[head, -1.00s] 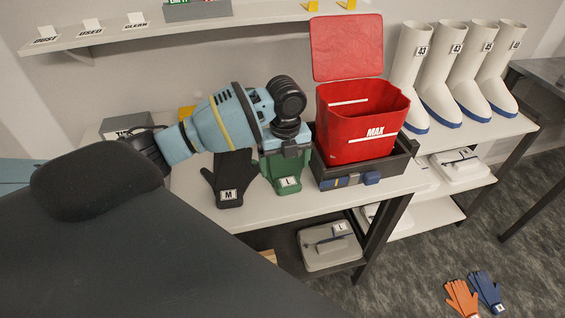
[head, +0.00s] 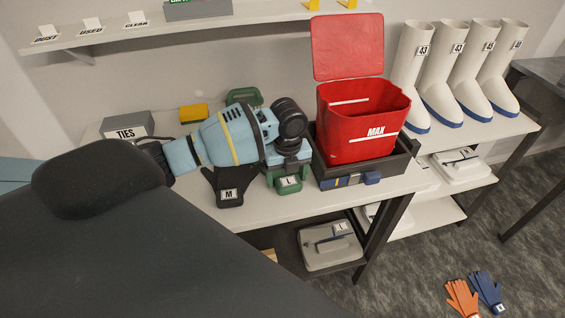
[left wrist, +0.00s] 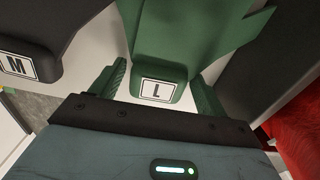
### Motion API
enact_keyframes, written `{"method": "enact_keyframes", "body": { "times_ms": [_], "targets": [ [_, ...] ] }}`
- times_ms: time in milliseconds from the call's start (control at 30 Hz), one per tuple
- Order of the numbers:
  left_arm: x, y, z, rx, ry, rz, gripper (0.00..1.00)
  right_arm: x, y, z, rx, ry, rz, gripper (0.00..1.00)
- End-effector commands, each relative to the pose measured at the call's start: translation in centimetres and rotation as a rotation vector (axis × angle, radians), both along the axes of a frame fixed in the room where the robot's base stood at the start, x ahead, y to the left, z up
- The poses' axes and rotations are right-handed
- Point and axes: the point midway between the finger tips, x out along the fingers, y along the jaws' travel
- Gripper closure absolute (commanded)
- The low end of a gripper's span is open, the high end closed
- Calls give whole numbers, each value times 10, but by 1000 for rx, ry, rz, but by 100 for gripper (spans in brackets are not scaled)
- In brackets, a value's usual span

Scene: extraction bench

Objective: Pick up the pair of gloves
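A green glove (head: 289,186) labelled L lies on the bench, mostly covered by my left gripper (head: 288,164) in the head view. Beside it, to the left, lies a black glove (head: 229,190) labelled M. The left wrist view shows the green glove (left wrist: 182,45) with its labelled cuff end between the two spread fingers of my left gripper (left wrist: 157,76). The fingers stand on either side of the cuff with gaps. The black glove (left wrist: 45,30) is at the upper left there. An orange glove (head: 463,298) and a blue glove (head: 487,290) lie on the floor. My right gripper is not in view.
A red bin (head: 362,122) marked MAX stands in a dark tray (head: 335,172) close right of my left gripper. White boots (head: 440,100) stand further right. A grey TIES box (head: 128,127), a yellow item (head: 194,113) and a green item (head: 244,97) are behind my arm.

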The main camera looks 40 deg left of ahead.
Motion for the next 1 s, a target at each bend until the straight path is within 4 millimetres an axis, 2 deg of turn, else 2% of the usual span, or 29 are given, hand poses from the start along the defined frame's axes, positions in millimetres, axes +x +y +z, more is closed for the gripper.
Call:
{"method": "enact_keyframes", "body": {
  "times_ms": [33,267,567,1000],
  "targets": [
    [0,0,0,0,0,0,32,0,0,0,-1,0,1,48],
    [0,0,1,-1,-1,0,61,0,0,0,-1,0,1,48],
    [1,0,7,-1,-3,0,61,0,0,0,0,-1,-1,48],
    [1,0,82,-1,-4,0,61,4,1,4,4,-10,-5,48]
  ]
}}
